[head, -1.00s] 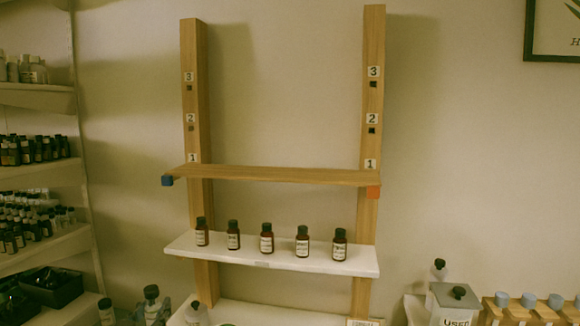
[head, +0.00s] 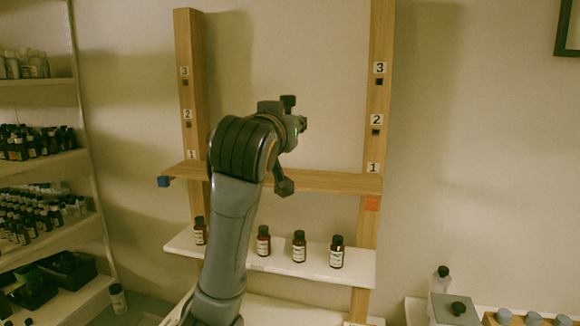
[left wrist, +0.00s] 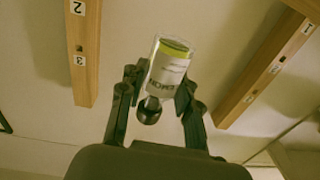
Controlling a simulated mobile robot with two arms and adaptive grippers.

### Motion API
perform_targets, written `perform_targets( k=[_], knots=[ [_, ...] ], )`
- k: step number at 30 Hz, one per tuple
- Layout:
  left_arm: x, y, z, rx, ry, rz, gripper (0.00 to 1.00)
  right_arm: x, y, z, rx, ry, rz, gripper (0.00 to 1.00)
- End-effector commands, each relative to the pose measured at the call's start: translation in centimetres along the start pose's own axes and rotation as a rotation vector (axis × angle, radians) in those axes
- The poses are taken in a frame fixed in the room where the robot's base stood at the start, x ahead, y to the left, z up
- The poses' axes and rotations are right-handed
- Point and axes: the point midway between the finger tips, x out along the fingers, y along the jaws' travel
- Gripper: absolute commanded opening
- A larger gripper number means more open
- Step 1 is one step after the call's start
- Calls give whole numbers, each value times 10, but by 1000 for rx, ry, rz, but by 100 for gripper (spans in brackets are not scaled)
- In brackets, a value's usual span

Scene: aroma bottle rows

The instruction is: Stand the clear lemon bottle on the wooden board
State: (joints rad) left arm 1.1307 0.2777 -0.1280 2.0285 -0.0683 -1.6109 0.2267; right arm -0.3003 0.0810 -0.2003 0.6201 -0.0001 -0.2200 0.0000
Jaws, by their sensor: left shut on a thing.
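My left gripper (left wrist: 160,88) is shut on a clear bottle (left wrist: 170,66) in the left wrist view. The bottle has yellow-green liquid, a white label and a black cap. Its cap points toward my wrist in that view, and the label is only partly legible. The wooden board (head: 335,182) spans the two posts at the marks 1 in the head view; its visible top is bare. My left arm rises in front of it, with the hand above board level. The held bottle is hidden in the head view. My right gripper is not in view.
A white shelf (head: 352,277) below the board holds several brown bottles. Posts marked 1 to 3 stand left (head: 190,70) and right (head: 381,95). Side shelves with many bottles are at the left. A clear dark-capped bottle (head: 441,281) stands at lower right.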

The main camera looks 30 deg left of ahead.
Motion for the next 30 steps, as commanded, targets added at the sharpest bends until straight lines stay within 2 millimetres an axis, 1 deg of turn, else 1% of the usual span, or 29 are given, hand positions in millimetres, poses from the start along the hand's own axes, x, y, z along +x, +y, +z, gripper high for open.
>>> perform_targets(
  k=[1, 3, 5, 8, 11, 19, 21, 24, 27, 30],
  knots=[
    [-5, 2, -14, -1, 4, 2, 0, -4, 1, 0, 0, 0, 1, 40],
    [-9, 5, -23, 0, 2, 2, 0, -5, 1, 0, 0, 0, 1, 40],
    [-10, 5, -27, 1, -1, 1, 0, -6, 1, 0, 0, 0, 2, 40],
    [-2, 5, -26, 2, -5, 0, 0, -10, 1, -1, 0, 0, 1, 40],
    [17, 3, -17, 2, -9, -1, 0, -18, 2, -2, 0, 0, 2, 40],
    [81, -4, 10, 3, -9, -2, 0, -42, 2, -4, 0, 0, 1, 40],
    [92, -5, 27, 3, -9, 0, 0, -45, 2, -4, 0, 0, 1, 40],
    [105, -6, 43, 1, -6, 1, 0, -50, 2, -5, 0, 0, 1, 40],
    [114, -7, 54, 1, -3, 1, 0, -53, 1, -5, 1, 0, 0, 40],
    [119, -7, 60, 0, -2, 0, 0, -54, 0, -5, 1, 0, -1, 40]
  ],
)
